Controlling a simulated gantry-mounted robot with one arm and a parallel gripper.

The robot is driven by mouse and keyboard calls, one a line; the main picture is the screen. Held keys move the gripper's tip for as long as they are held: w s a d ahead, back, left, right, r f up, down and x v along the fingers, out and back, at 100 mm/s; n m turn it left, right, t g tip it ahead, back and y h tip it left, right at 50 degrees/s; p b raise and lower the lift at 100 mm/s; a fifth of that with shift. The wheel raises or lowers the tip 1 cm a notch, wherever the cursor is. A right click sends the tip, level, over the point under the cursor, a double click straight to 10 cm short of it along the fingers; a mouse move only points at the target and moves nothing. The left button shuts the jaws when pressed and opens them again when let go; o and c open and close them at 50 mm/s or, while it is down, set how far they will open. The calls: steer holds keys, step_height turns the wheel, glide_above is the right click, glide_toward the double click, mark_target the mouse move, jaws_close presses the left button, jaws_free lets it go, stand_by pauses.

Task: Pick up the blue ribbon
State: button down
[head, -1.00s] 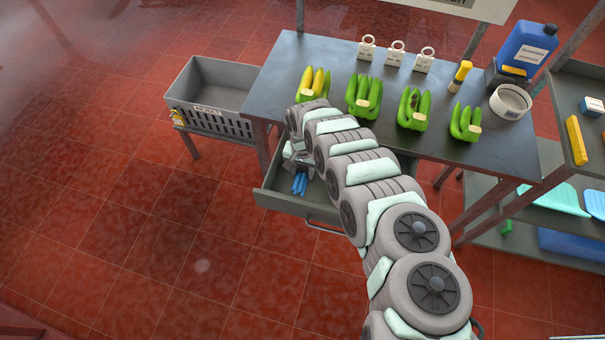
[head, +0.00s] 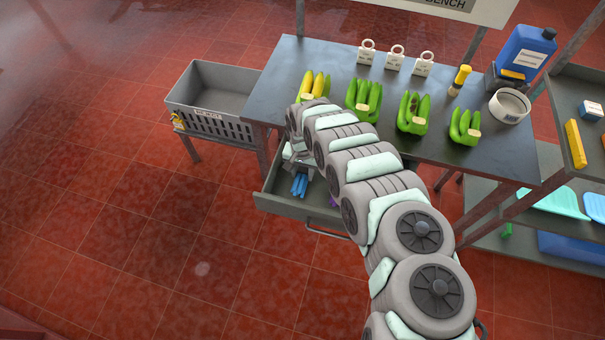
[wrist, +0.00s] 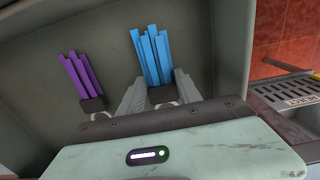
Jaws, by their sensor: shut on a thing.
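The blue ribbon (head: 300,186) is a bundle of bright blue strips with a dark clip at its base, in the open grey drawer (head: 283,203) under the bench. In the wrist view the blue ribbon (wrist: 151,55) stands between the two grey fingers of my gripper (wrist: 160,88), which are shut on its clip end. In the head view my gripper (head: 300,164) is over the drawer, partly hidden by my arm. A purple ribbon (wrist: 80,76) lies to the left in the wrist view, apart from the fingers.
The bench (head: 290,75) above the drawer holds several banana bunches, white tags (head: 367,53) and a blue jug (head: 526,48). A grey reject crate (head: 205,122) stands left of the bench. Shelves are at the right. The red floor in front is clear.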

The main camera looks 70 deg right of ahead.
mark_target(302, 175)
step_height(302, 175, up, 19)
steer(key=p, duration=0.5)
steer(key=shift+f, duration=0.2)
